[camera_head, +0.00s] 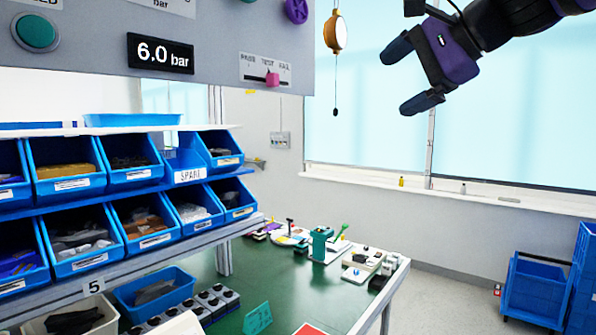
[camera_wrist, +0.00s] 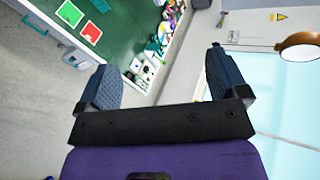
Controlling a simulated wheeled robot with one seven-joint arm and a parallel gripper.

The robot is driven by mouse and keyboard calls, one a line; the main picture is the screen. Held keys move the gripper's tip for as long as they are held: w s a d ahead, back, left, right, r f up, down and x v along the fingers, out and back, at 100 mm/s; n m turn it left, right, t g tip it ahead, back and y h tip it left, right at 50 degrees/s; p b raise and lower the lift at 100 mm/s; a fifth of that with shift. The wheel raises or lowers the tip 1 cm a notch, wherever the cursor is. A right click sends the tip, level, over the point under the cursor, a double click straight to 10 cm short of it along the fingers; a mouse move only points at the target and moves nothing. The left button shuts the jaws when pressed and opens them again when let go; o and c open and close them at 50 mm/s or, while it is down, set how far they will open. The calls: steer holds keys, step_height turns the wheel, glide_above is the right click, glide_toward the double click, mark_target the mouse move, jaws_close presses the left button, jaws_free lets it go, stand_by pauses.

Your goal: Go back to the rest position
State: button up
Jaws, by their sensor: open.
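My gripper (camera_head: 406,75) is at the upper right of the head view, in the air in front of the bright windows. Its two dark fingers are spread apart with nothing between them. In the wrist view the gripper (camera_wrist: 160,85) also shows open and empty.
Blue bins (camera_head: 70,184) stand on a rack at left. A green-topped bench (camera_head: 290,285) holds several small parts. An orange-rimmed round device (camera_head: 336,33) hangs between panel and gripper. Blue crates (camera_head: 538,290) stand at lower right. Open floor (camera_head: 440,300) lies right of the bench.

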steer(key=s+d+f+n+g+h, duration=0.1)
steer(key=s+d+f+n+h, duration=0.1)
steer(key=f, duration=0.5)
steer(key=s+d+f+n+g+h, duration=0.1)
steer(key=s+d+f+n+h, duration=0.1)
steer(key=s+d+f, duration=0.3)
steer(key=shift+s+f+n, duration=0.8)
steer(key=shift+s+f, duration=0.05)
steer(key=shift+s, duration=0.2)
steer(key=s+d+f+n+h, duration=0.1)
steer(key=s+d+f+n, duration=0.1)
steer(key=s+f, duration=0.1)
steer(key=s+d+f+n+g+h, duration=0.1)
steer(key=s+d+f+n, duration=0.1)
steer(key=f, duration=0.3)
steer(key=s+d+f+n+g+h, duration=0.1)
steer(key=s+d+f+n+h, duration=0.1)
steer(key=s+d+f, duration=0.1)
steer(key=shift+s+f, duration=0.7)
steer(key=shift+s, duration=0.05)
